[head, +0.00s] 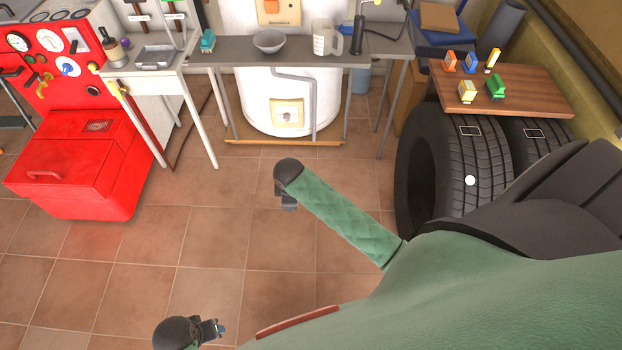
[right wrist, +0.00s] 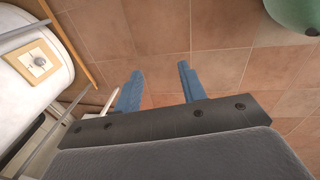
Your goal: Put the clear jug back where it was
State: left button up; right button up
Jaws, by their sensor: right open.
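The clear jug (head: 322,42), with red markings and a handle on its right, stands upright on the grey bench (head: 225,57) in the head view. It is between a grey bowl and a black stand-like tool. My right gripper (head: 289,203) is over the floor in front of the bench, well away from the jug. In the right wrist view its two blue fingers (right wrist: 158,90) are apart with nothing between them. My left gripper (head: 216,328) is low at the bottom left over the floor, far from the jug; its finger gap is too small to judge.
A grey bowl (head: 269,41) and a teal brush (head: 207,41) stand on the bench, left of the jug. A black tool (head: 357,37) stands right of it. The white boiler (head: 270,100) is behind. Red machinery is at left, tyres (head: 425,165) at right. The middle floor is clear.

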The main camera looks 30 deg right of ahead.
jog(key=s+a+m, duration=0.2)
jog(key=s+m, duration=0.1)
jog(key=s, duration=0.5)
jog(key=s+a+r+m+y, duration=0.1)
jog(key=s+m, duration=0.3)
jog(key=s, duration=0.5)
jog(key=s+a+m, duration=0.3)
jog(key=s+a, duration=0.1)
jog(key=s, duration=0.4)
jog(key=shift+s+r, duration=0.35)
jog(key=shift+s, duration=0.05)
